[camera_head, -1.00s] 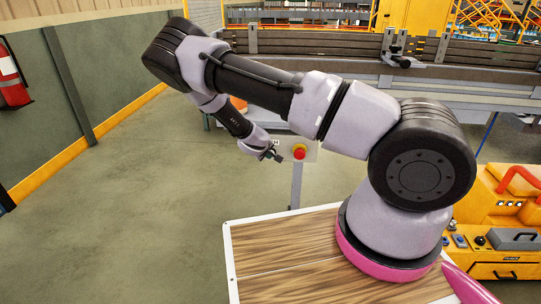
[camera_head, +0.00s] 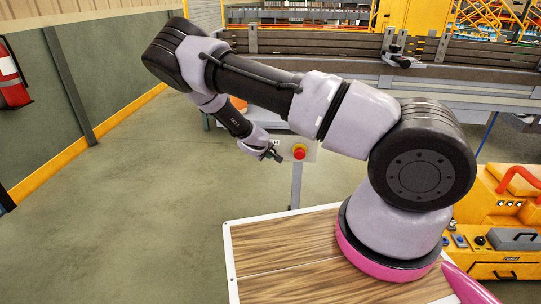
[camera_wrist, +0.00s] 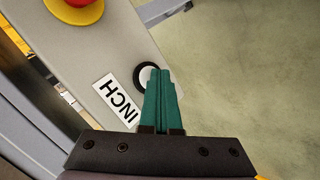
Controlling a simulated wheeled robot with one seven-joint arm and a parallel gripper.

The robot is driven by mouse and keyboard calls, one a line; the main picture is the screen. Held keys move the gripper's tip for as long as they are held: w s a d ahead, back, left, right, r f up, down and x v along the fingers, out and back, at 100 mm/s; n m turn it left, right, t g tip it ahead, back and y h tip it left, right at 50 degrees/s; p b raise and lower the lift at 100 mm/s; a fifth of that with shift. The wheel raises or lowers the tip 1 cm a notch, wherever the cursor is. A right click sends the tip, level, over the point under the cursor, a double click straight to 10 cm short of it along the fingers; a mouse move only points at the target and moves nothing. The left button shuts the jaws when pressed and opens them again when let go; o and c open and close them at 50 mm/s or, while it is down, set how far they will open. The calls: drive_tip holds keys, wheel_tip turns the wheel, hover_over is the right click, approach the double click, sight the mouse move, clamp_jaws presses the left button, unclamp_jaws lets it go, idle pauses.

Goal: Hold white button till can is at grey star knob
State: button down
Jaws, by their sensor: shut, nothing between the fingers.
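The white button (camera_wrist: 146,72) has a black ring and sits on a grey panel beside a label reading INCH. In the wrist view the green fingers of my gripper (camera_wrist: 160,72) are shut together, with tips over the button's right part. They hide some of it, and I cannot tell if they press it. In the head view my gripper (camera_head: 276,154) is at the left side of the control post. A small metal fitting (camera_head: 397,50) stands on the conveyor's near rail; I cannot tell if it is the grey star knob. I cannot make out the can.
A red stop button (camera_head: 299,152) on yellow sits on the same panel; its edge shows in the wrist view (camera_wrist: 82,8). A roller conveyor (camera_head: 320,40) spans the back. A yellow machine (camera_head: 505,210) stands at right. The floor at left is clear.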

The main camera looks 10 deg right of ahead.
idle(0.4)
drive_tip(key=shift+s+a, duration=0.25)
drive_tip(key=shift+s, duration=0.65)
drive_tip(key=s, duration=0.1)
drive_tip(key=s+a, duration=0.1)
drive_tip(key=s, duration=0.2)
drive_tip(key=shift+s+a, duration=0.25)
drive_tip(key=shift+s, duration=0.05)
idle(1.0)
